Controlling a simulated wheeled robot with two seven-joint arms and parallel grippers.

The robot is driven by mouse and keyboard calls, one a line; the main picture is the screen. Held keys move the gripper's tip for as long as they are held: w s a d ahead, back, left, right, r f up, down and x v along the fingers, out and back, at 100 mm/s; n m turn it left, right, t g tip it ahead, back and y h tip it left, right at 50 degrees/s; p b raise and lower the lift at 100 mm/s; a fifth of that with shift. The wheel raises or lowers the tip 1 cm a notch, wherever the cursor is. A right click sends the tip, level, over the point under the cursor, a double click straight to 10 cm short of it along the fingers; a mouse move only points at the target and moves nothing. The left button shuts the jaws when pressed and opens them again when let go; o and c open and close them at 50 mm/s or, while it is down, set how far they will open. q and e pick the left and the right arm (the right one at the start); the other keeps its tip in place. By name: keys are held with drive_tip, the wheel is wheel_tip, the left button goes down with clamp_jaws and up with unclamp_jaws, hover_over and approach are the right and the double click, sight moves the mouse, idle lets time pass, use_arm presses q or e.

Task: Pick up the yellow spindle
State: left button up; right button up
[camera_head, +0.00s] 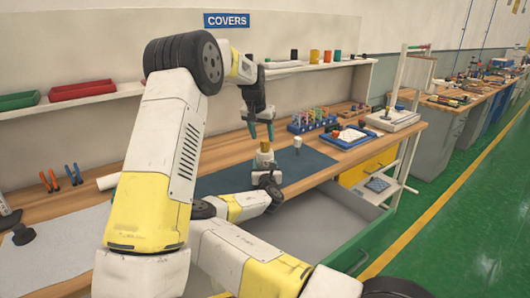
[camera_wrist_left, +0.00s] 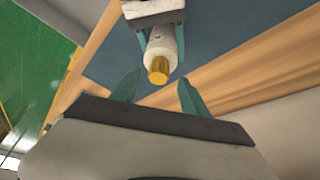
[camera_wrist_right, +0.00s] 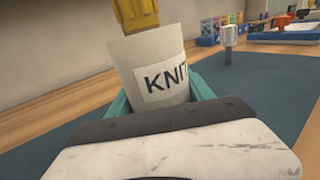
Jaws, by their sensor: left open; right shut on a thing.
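The yellow spindle (camera_head: 265,146) stands in a white cup (camera_head: 264,158) over the dark mat. In the right wrist view the cup (camera_wrist_right: 155,65) has a "KNIT" label, and the lower part of the spindle (camera_wrist_right: 135,12) rises from it, its top cut off. My right gripper (camera_head: 266,172) is shut on the cup, a teal finger on each side. My left gripper (camera_head: 261,132) is open and empty, pointing down just above the spindle. In the left wrist view the spindle's end (camera_wrist_left: 158,70) shows between and beyond the open fingertips (camera_wrist_left: 159,80), apart from them.
A dark blue mat (camera_head: 315,160) covers part of the wooden bench. A small white-topped post (camera_head: 297,143) stands on it. A rack of coloured items (camera_head: 312,121) and a blue tray (camera_head: 350,136) lie to the right. A shelf (camera_head: 300,69) runs behind. An open drawer (camera_head: 320,225) is in front.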

sight(264, 142)
use_arm(q)
drive_tip(key=x, duration=0.4)
drive_tip(key=shift+w+d+f, duration=0.1)
drive_tip(key=shift+w+f, duration=0.05)
drive_tip(key=shift+f, duration=0.2)
clamp_jaws()
